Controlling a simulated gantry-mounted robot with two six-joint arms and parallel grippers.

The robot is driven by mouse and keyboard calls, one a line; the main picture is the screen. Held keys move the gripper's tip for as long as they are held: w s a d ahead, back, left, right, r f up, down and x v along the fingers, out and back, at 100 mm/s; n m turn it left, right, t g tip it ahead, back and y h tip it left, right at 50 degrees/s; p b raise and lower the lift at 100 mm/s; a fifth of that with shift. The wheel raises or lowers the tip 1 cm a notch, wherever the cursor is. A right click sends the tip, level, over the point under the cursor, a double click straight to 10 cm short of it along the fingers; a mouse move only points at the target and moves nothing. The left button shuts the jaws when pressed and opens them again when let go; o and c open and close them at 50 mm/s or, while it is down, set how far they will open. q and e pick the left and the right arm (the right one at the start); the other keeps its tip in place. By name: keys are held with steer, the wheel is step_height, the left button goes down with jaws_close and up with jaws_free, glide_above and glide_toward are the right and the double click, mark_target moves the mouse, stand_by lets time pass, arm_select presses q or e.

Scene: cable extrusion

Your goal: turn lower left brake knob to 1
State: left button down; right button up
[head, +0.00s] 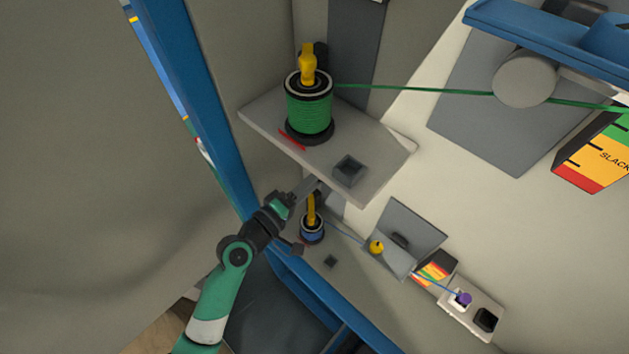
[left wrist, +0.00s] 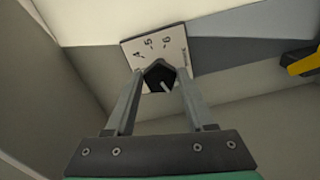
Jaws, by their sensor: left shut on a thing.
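The brake knob (left wrist: 158,77) is a dark faceted knob with a short white mark, in the left wrist view. It sits on a light dial plate (left wrist: 150,46), where 4, 5 and 6 can be read. The white mark points toward the bottom of the picture, slightly right; the number there is hidden. My left gripper (left wrist: 157,88) is shut on the knob, one finger on each side. In the head view my left gripper (head: 308,187) reaches below the upper shelf, and the knob cannot be made out. My right gripper is not in view.
The upper shelf (head: 390,165) carries a green cable spool (head: 309,112) just above my gripper. A blue spool (head: 312,232) with a yellow top stands close below it. A blue frame post (head: 205,95) rises at left. A yellow part (left wrist: 302,62) shows at the wrist view's right.

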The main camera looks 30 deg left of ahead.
arm_select(q)
steer(key=shift+f+m+b, duration=0.1)
steer(key=shift+m+b, duration=1.5)
steer(key=shift+m, duration=1.2)
steer(key=shift+c, duration=1.5)
jaws_free()
steer(key=shift+s, duration=0.1)
steer(key=v, duration=1.1)
steer(key=shift+s, duration=0.25)
